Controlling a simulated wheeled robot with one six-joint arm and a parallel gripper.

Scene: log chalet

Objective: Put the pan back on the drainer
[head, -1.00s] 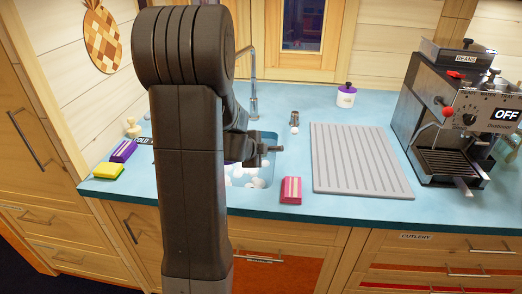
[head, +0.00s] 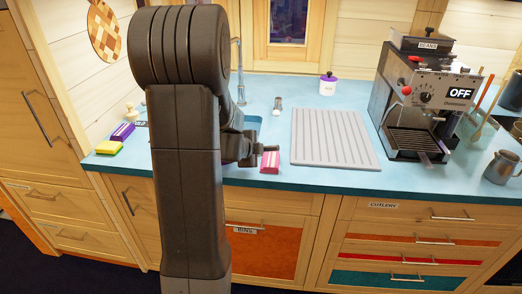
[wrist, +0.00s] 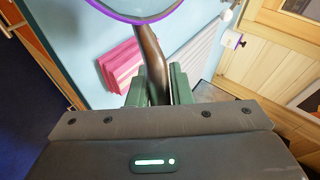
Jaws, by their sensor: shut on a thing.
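My gripper (head: 250,152) shows beside my arm in the head view, over the front of the counter. In the wrist view, its green jaws (wrist: 154,88) are shut on the brown handle of the pan (wrist: 152,62). The pan's purple rim (wrist: 140,17) shows at the top of that view; the rest of the pan is cut off. In the head view my arm hides the pan. The drainer (head: 333,137), a grey ridged board, lies empty on the blue counter, to the right of my gripper. It seems to show in the wrist view (wrist: 197,42).
A pink sponge or packet (head: 270,161) lies at the counter's front edge, close by my gripper. The sink (head: 253,123) is mostly hidden. A coffee machine (head: 420,105) stands right of the drainer. A tap (head: 240,75) and a purple-lidded jar (head: 328,85) stand behind.

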